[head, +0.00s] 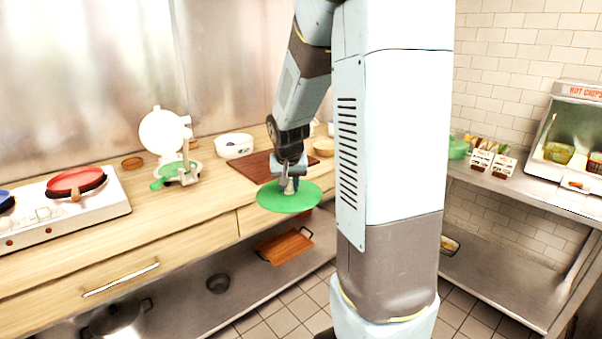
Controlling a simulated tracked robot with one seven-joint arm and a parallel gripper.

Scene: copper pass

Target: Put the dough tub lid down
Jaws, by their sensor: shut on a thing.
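The dough tub lid (281,201) is a flat green disc, roughly level. My gripper (290,185) is above it, shut on the small pale knob at its middle. The lid overlaps the front edge of the wooden counter and the brown board in the picture. I cannot tell how far it is above the counter. A white round tub (234,147) stands on the counter behind and to the left. I cannot tell whether it is the dough tub.
The brown board (250,164) lies behind the lid. A white press with a green base (170,150) stands left, near a hob with a red pan (76,182). Counter (190,212) between press and lid is clear. A wooden tray (285,246) lies on the lower shelf.

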